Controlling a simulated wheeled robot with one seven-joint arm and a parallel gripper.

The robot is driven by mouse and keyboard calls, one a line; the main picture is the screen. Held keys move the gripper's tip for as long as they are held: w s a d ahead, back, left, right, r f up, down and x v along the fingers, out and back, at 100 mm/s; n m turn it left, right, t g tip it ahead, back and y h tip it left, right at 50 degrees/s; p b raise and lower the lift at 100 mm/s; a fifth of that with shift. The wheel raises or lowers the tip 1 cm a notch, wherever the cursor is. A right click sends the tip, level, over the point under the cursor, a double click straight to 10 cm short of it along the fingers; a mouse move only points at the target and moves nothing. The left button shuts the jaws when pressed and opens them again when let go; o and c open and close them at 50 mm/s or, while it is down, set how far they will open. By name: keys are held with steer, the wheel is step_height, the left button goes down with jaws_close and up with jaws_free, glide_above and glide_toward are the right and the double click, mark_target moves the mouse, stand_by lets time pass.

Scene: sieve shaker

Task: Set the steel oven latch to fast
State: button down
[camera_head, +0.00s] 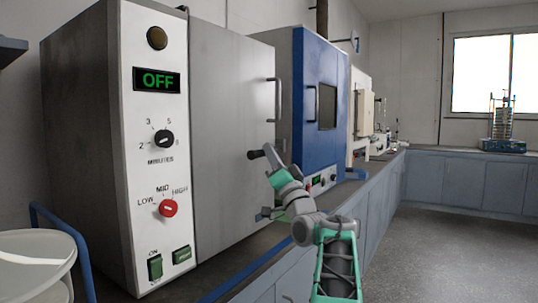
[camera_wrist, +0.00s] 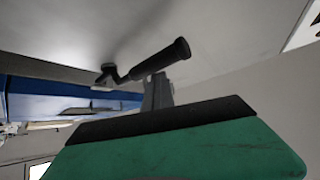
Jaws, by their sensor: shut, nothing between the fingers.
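The steel oven (camera_head: 225,120) is the tall grey cabinet at the left in the head view. Its grey door looks closed. The latch (camera_head: 255,154) is a short black lever low on the door's right side, with its grip pointing left. The wrist view shows its black grip (camera_wrist: 158,61) and small bracket against the pale metal door. My gripper (camera_head: 272,161) is shut and empty at the latch. In the wrist view its grey fingers (camera_wrist: 157,92) reach up to the grip's underside; I cannot tell whether they touch. Any latch markings are not visible.
The oven panel has an OFF display (camera_head: 160,80), a black minutes dial (camera_head: 163,140) and a red knob (camera_head: 168,208). A vertical door handle (camera_head: 275,100) stands above the latch. A blue oven (camera_head: 305,95) stands close to the right. The floor (camera_head: 445,245) at right is clear.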

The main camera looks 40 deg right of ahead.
steer(key=shift+w+d+f, duration=0.1)
steer(key=shift+w+f, duration=0.05)
steer(key=shift+f, duration=0.35)
steer(key=shift+r, duration=0.1)
step_height(320, 180, up, 4)
steer(key=s+p, duration=0.2)
steer(key=s+d+f, duration=0.2)
steer(key=s+f, duration=0.4)
steer(key=f, duration=0.1)
steer(key=shift+s+b, duration=0.3)
steer(key=shift+s, duration=0.1)
